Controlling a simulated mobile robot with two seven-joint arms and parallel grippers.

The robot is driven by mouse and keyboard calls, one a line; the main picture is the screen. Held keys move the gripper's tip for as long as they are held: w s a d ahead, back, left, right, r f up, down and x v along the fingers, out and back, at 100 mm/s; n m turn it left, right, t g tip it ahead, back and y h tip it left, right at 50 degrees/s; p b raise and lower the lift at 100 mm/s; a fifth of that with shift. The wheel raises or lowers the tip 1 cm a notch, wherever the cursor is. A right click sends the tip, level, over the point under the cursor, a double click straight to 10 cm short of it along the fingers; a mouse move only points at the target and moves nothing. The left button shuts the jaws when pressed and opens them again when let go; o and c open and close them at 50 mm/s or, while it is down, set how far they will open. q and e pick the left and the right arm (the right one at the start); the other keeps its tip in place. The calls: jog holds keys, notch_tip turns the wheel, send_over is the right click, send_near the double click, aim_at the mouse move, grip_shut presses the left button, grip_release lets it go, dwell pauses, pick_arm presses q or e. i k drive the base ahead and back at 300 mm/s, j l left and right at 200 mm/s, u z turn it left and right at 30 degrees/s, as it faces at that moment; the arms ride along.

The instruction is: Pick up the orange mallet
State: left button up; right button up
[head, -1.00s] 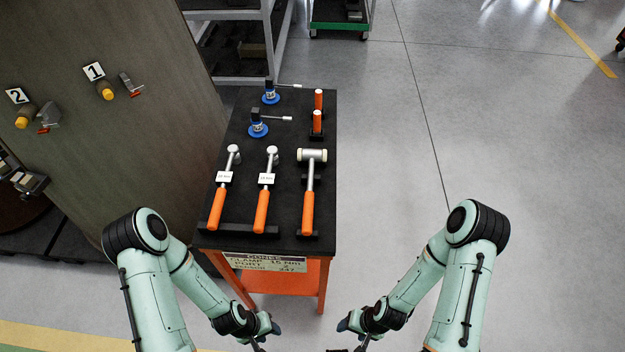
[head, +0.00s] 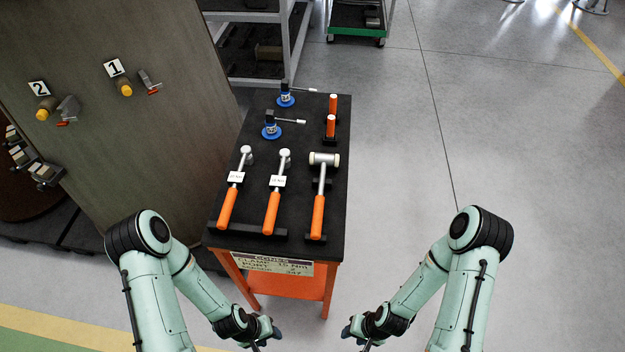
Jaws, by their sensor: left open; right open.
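The orange-handled mallet (head: 318,214) lies on the right side of the black-topped cart (head: 262,243), its pale cylindrical head toward the back and its handle toward me. Its handle end rests at a small black holder. My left gripper (head: 262,343) is at the bottom edge of the view, in front of the cart and partly cut off. My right gripper (head: 363,343) is at the bottom edge too, right of the cart and partly cut off. Both are open, empty and apart from the mallet.
Two orange-handled tools with white tags (head: 272,212) lie left of the mallet. A brown curved panel (head: 130,150) stands left. Open floor (head: 500,150) lies right.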

aim_at(323, 159)
jog(key=u, duration=1.6)
jog(key=k+l+u, duration=0.4)
jog(key=k+l, duration=0.15)
jog(key=l, duration=0.55)
jog(key=i, duration=0.2)
